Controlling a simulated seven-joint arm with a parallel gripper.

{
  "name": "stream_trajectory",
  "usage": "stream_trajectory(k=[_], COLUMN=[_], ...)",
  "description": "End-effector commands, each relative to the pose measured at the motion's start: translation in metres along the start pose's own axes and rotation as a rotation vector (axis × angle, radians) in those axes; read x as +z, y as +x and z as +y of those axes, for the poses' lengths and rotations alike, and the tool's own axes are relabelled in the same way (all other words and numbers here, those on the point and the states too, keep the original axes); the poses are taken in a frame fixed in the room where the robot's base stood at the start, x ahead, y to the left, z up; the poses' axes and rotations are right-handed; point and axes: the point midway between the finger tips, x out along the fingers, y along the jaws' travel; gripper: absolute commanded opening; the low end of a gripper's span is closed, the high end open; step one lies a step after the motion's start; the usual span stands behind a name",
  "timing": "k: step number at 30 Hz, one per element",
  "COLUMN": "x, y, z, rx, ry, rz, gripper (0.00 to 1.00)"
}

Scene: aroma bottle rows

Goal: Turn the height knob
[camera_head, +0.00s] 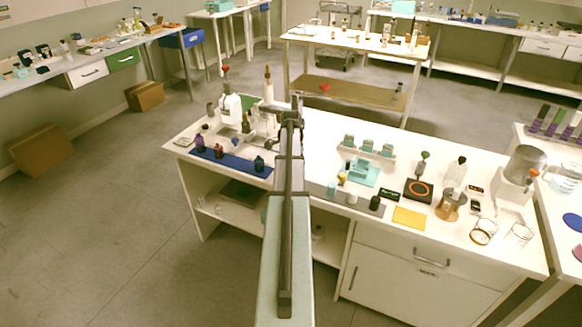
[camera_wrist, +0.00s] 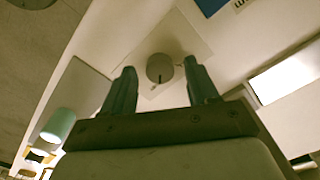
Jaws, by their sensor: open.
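In the wrist view a round grey knob (camera_wrist: 160,65) with a dark pointer line sits on a pale square plate (camera_wrist: 192,40). I take it for the height knob. My gripper (camera_wrist: 159,70) is open, with one teal finger to the left of the knob and one to the right in the picture. The knob shows in the gap; I cannot tell how far beyond the fingertips it is or whether they touch it. In the head view my gripper (camera_head: 290,112) is over the back of the white bench, and I cannot make out the knob there.
The white bench (camera_head: 320,130) carries a blue mat (camera_head: 235,163) with dark bottles at left. A teal device (camera_head: 362,170), a yellow pad (camera_head: 409,218) and glassware stand at right. In the wrist view a teal cylinder (camera_wrist: 58,125) is at lower left.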

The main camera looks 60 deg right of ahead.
Motion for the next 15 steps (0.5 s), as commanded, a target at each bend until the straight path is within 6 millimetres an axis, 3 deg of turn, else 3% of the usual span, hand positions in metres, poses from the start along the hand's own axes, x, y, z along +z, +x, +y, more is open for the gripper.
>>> stream_trajectory(k=[11, 15], x=[0.0001, 0.0001], y=[0.0047, 0.0046], z=[0.0001, 0.0001], rx=[0.000, 0.000], ry=[0.000, 0.000], rz=[0.000, 0.000], gripper=[0.59, 0.48])
